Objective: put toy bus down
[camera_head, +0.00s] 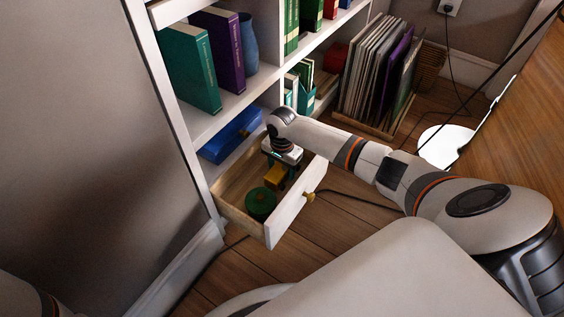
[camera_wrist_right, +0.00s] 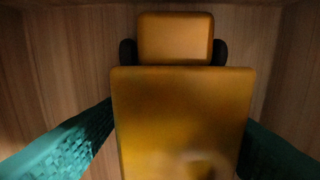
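The toy bus (camera_head: 274,177) is a yellow-orange block with dark wheels, inside the open wooden drawer (camera_head: 285,219) of the bookcase. My right gripper (camera_head: 281,172) reaches down into the drawer over the bus. In the right wrist view the bus (camera_wrist_right: 182,115) fills the middle, with a teal finger of my right gripper against each side, so it is shut on the bus. Wooden drawer surfaces surround it there. I cannot tell whether the bus touches the drawer floor. My left gripper is not in view.
A round green object (camera_head: 261,203) lies in the drawer's front part, near the bus. A blue box (camera_head: 229,135) sits on the shelf behind the drawer. Books (camera_head: 190,68) stand above. A rack of records (camera_head: 372,80) stands on the floor at the back right.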

